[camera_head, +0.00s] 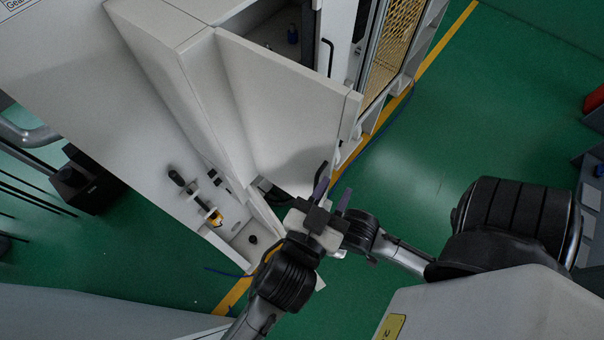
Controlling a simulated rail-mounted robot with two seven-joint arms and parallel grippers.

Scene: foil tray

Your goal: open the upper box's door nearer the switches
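The upper box of the white cabinet (195,22) is at the top. Its near door, a white panel (285,105), stands swung out, and the dark inside (268,32) shows behind it. The switches (205,200) are on a white panel at the lower left of this door. My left gripper (332,190) is at the door's lower edge, with its two purple fingers apart. My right gripper does not show.
Another white panel with a black handle (329,57) and a yellow mesh (398,32) are at the top. A black box (88,183) stands at the left. Green floor (475,110) is clear at the right. A blue cable (378,128) lies beside the cabinet.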

